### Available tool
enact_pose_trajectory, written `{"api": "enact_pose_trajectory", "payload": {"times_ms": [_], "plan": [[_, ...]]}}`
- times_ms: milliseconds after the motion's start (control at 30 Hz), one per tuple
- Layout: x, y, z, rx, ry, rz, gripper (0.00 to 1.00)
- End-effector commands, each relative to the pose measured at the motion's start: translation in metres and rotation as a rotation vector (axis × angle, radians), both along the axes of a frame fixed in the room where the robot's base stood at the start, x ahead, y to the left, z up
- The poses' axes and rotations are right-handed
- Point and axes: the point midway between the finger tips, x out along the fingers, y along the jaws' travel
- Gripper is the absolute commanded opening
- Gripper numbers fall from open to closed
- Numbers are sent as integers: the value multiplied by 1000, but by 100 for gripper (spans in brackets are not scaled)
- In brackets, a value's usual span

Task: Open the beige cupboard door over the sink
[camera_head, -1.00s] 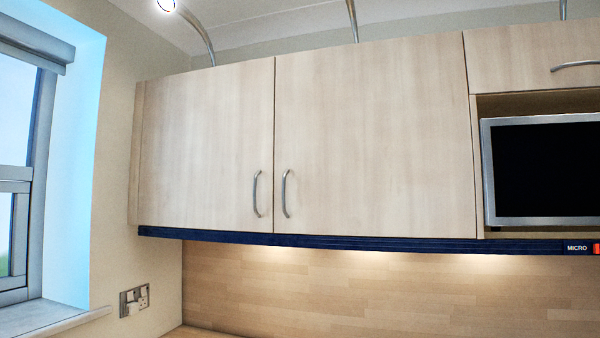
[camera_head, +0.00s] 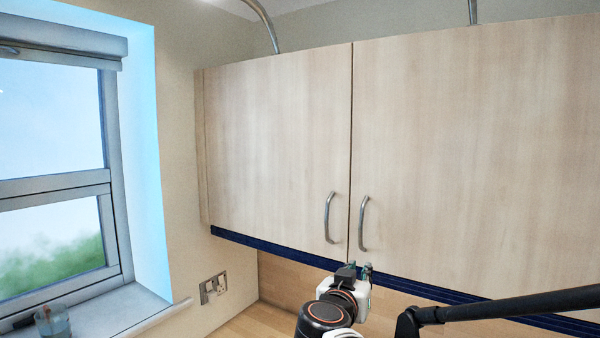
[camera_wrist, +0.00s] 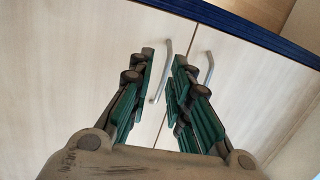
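Two closed beige cupboard doors hang side by side: a left door (camera_head: 275,150) and a wider right door (camera_head: 475,150). The left door's curved metal handle (camera_head: 328,217) and the right door's handle (camera_head: 363,224) flank the seam between them. My gripper (camera_head: 357,268) is just below the handles. In the wrist view, my gripper (camera_wrist: 162,60) has its green-padded fingers apart, with one handle (camera_wrist: 163,70) appearing between them and the other handle (camera_wrist: 207,68) beyond the right finger. I see no clear contact. The sink is out of view.
A dark blue strip (camera_head: 290,251) runs under the cupboards. A window (camera_head: 55,150) with a glass (camera_head: 52,322) on its sill is at left. A wall socket (camera_head: 213,288) is below the cupboards. My dark arm crosses the lower right.

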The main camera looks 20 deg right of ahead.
Motion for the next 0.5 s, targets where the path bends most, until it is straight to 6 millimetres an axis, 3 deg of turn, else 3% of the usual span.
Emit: {"api": "enact_pose_trajectory", "payload": {"times_ms": [33, 200, 500], "plan": [[10, 2, 28, -12, -33, 2, 18], [24, 7, 63, -35, -120, 9, 18], [39, 0, 72, -45, -153, 12, 18]]}}
